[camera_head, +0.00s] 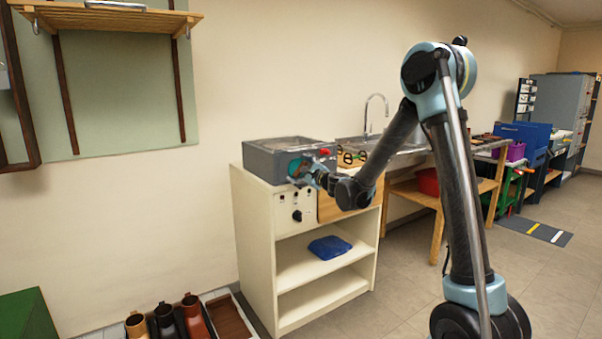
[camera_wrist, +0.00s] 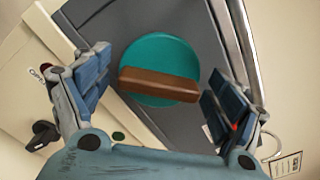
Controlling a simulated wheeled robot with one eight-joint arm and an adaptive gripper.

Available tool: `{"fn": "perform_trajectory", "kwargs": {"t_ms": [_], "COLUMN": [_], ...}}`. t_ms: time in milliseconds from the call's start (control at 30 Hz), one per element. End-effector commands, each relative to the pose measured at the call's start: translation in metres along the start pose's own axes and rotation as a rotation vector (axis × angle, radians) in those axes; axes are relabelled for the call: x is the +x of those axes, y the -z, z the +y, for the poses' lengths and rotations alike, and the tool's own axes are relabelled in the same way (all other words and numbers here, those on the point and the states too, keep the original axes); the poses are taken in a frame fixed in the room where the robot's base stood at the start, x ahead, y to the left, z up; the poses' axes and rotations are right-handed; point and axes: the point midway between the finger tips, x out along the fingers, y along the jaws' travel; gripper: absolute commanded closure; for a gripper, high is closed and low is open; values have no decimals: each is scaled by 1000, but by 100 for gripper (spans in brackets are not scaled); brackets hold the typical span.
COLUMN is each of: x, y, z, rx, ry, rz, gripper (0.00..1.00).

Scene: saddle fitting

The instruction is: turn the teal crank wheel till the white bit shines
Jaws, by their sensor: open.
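The teal crank wheel (camera_wrist: 160,55) is a round disc on the front of a dark grey box, with a brown bar (camera_wrist: 158,85) across its face. In the head view the wheel (camera_head: 294,167) shows small, partly covered by my gripper. My gripper (camera_wrist: 165,105) is open, its two blue-padded fingers on either side of the wheel and bar. It looks empty; I cannot tell whether either finger touches the bar. In the head view my gripper (camera_head: 308,176) is at the box's front. I cannot make out a white bit that shines.
The grey box (camera_head: 265,151) stands on a cream cabinet (camera_head: 251,225) with dark knobs (camera_head: 297,216) below it. A red part (camera_head: 325,152) sits near the box's right corner. A blue cloth (camera_head: 329,247) lies on the cabinet shelf. A sink tap (camera_head: 368,112) is behind.

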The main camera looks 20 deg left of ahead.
Motion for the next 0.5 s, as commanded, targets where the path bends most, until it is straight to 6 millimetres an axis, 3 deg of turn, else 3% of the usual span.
{"fn": "perform_trajectory", "kwargs": {"t_ms": [67,100,267,500], "x": [0,0,0,0], "y": [0,0,0,0], "z": [0,0,0,0], "rx": [0,0,0,-6], "ry": [0,0,0,0], "rz": [0,0,0,0], "gripper": [13,18,53,53]}}
